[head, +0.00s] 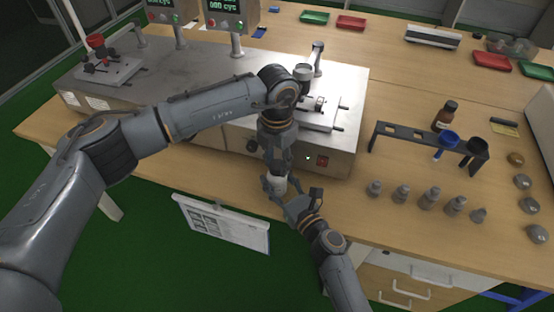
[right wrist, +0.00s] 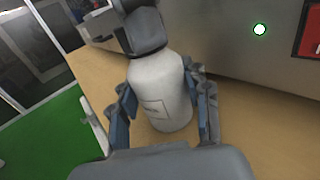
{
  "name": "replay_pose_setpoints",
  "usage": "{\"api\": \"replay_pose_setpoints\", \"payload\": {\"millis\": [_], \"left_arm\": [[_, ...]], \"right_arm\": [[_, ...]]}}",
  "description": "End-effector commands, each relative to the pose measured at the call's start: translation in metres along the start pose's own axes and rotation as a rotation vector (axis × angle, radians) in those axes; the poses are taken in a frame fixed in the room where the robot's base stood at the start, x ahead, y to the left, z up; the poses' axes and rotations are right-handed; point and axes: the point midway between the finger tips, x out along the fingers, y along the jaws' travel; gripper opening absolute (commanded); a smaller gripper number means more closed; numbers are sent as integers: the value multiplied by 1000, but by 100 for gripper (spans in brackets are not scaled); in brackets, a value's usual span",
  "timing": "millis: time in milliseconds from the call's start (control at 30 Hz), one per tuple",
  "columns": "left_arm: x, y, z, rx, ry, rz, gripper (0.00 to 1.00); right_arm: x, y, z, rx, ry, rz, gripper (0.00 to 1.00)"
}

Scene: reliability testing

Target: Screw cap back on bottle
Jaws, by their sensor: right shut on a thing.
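A white bottle (right wrist: 160,92) with a label outline stands between the two fingers of my right gripper (right wrist: 165,105) in the right wrist view. In the head view the bottle (head: 279,184) shows as a small white patch near the table's front edge. My right gripper (head: 283,192) is shut on its body. My left gripper (head: 277,172) points down over the bottle's top; its dark fingers also show there in the right wrist view (right wrist: 145,35). The cap and the bottle's neck are hidden by the left fingers, and I cannot tell how far these are closed.
A metal test machine (head: 215,140) stands just behind the bottle. To the right are a dark rack (head: 425,140), a brown bottle (head: 446,115), several grey weights (head: 401,194) and several grey rounded pieces (head: 522,181). A paper sheet (head: 225,224) hangs at the front edge.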

Motion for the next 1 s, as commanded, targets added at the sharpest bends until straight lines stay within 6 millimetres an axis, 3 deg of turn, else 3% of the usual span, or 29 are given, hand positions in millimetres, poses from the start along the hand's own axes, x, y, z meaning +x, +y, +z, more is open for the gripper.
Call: {"api": "replay_pose_setpoints", "payload": {"millis": [33, 100, 300, 333, 433, 467, 800, 1000], "left_arm": [[0, 0, 0, 0, 0, 0, 11], [0, 0, 0, 0, 0, 0, 0], [0, 0, 0, 0, 0, 0, 0], [0, 0, 0, 0, 0, 0, 38], [0, 0, 0, 0, 0, 0, 58], [0, 0, 0, 0, 0, 0, 60], [-3, 0, 0, 0, -1, 0, 60], [-32, 0, 1, 0, -4, 2, 60]], "right_arm": [[0, 0, 0, 0, 1, 0, 0], [0, 0, 0, 0, 1, 0, 0], [0, 0, 0, 0, 1, 0, 0], [0, 0, 0, 0, 1, 0, 0], [0, 0, 0, 0, 1, 0, 0], [0, 0, 0, 0, 1, 0, 0], [0, 0, 0, 0, 1, 0, 0], [0, 0, 0, 0, 1, 0, 0]]}}
